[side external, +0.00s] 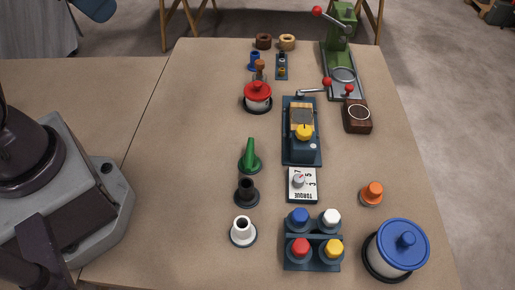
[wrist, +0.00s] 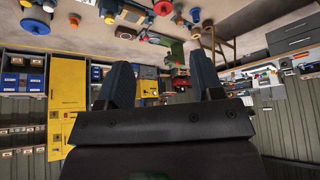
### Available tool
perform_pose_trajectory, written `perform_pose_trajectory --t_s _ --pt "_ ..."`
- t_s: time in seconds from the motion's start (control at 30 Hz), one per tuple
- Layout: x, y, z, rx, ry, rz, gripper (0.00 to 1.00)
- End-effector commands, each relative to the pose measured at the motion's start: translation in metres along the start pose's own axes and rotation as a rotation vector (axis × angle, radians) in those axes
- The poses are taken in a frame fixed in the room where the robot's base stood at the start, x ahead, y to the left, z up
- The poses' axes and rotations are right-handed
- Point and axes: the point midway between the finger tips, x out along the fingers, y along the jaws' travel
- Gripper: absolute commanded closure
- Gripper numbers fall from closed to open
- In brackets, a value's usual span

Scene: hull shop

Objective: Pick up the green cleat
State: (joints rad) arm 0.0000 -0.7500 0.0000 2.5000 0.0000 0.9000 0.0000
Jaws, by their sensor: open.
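The green cleat (side external: 250,158) stands on the table in the side external view. It has a round base and a tapered upper part, and sits left of the blue-based fixture with a yellow knob (side external: 303,135). My gripper (wrist: 160,74) shows in the wrist view with its two dark fingers wide apart and nothing between them. It is away from the cleat and outside the side external view. I cannot make out the cleat in the wrist view, where the table is at the top.
A black fitting (side external: 246,191) and a white one (side external: 243,231) stand just in front of the cleat. A red-lidded pot (side external: 257,95) is behind it. A torque card (side external: 302,186), a rack of coloured caps (side external: 313,239) and a blue-lidded pot (side external: 403,250) are rightward. Table left of the cleat is clear.

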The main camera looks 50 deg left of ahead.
Motion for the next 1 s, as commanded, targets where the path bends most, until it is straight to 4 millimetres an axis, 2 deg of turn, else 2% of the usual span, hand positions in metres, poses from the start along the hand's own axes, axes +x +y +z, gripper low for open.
perform_pose_trajectory --t_s 0.17,0.37,0.53,0.7,0.87,1.0 --pt "0.003 0.006 0.001 0.027 -0.014 0.014 0.40" --pt "0.043 0.036 0.007 0.104 -0.221 0.113 0.40" --pt "0.090 0.076 0.011 0.032 -0.410 0.197 0.40" --pt "0.144 0.110 0.019 -0.139 -0.541 0.175 0.40" --pt "0.198 0.128 0.024 -0.351 -0.566 0.076 0.40" --pt "0.235 0.129 0.015 -0.559 -0.501 -0.008 0.40"
